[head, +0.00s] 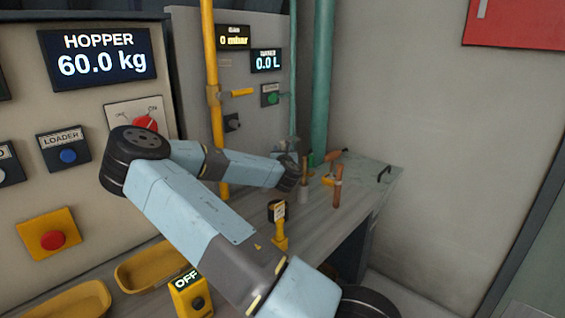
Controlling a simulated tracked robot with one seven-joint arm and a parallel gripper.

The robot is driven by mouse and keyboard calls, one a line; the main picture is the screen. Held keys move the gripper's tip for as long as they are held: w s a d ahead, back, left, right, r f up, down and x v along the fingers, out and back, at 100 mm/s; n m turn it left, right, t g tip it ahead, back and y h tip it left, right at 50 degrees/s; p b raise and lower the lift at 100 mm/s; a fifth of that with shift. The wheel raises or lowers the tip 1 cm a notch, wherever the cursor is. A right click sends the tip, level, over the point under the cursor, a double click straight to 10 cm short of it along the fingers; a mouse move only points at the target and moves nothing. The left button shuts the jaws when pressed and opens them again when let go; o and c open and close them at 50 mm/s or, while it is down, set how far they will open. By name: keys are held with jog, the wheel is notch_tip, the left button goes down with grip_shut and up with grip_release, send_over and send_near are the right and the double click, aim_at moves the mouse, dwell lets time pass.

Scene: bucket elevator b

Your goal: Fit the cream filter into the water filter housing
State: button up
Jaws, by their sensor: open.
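My arm reaches across the picture, and my gripper (292,172) is at its far end, over the back part of the workbench. It is open, small and dark here, and its fingers are hard to make out. I cannot pick out the cream filter for certain. A small pale grey cylinder (304,197) stands on the bench just right of the gripper, with something thin and brown above it. The water filter housing is not clearly visible either. A teal pipe (321,75) runs down behind the bench, and a grey fitting (293,144) shows near its foot, partly hidden by my wrist.
A brown upright cylinder (337,188) and a wooden-handled tool (336,155) are on the bench (365,180). A yellow pipe (211,60) rises behind my forearm. A yellow-and-black fitting (279,225), an OFF switch box (188,293) and yellow trays (150,266) are nearer.

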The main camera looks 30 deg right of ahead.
jog(key=shift+c, duration=0.5)
grip_shut()
jog(key=shift+r, duration=0.1)
